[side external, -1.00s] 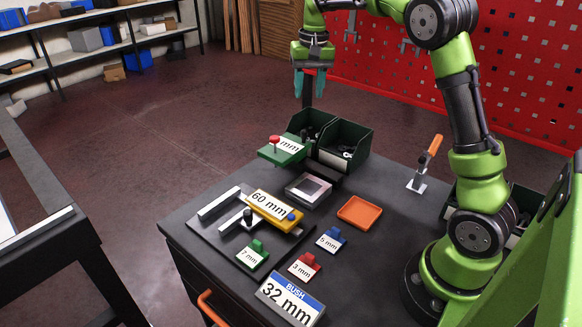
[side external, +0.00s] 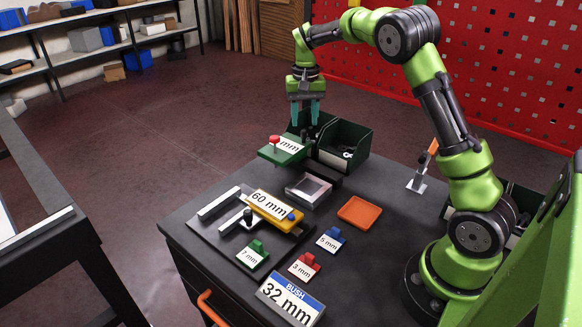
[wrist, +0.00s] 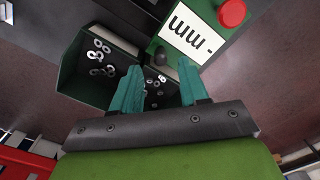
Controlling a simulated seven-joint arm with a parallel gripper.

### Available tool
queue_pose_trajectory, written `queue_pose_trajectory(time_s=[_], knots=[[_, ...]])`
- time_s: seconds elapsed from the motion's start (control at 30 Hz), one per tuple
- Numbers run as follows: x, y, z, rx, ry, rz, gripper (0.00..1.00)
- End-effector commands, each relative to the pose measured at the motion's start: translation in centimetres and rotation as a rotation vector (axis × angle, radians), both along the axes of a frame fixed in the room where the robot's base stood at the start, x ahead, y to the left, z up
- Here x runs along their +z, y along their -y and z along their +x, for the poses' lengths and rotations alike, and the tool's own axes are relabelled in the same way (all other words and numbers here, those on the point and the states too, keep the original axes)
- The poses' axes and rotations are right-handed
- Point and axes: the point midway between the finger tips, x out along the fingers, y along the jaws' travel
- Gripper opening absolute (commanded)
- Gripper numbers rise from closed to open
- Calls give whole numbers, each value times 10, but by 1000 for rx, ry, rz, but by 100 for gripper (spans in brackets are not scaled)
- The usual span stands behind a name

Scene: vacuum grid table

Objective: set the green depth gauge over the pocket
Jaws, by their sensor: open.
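A small green gauge marked 7 mm (side external: 251,258) stands at the front of the dark table. A grey block with a square pocket (side external: 302,199) sits near the table's middle; its pocket looks empty. A larger green plate (side external: 277,156) with a red knob and a partly hidden "mm" label is beside the bins; it also shows in the wrist view (wrist: 170,22). My gripper (side external: 306,119) is open and empty, above the left green bin and close behind the plate. In the wrist view its teal fingers (wrist: 161,80) point at that bin area.
Green bins (side external: 345,135) hold small metal parts. A yellow 60 mm block (side external: 262,206) lies on a grey fixture. Red (side external: 305,267) and blue (side external: 331,240) gauges, an orange tray (side external: 360,212), a 32 mm sign (side external: 289,301) and an orange-handled clamp (side external: 417,184) are around.

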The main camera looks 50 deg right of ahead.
Motion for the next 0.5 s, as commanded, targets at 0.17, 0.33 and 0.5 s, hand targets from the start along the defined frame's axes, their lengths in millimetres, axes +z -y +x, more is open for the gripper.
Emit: queue_pose_trajectory(time_s=[0.17, 0.33, 0.5], knots=[[-32, -1, 0, 0, -3, 1, 44], [-48, 0, 0, 0, -1, 1, 44], [-52, 0, 0, -1, 1, 1, 44]])
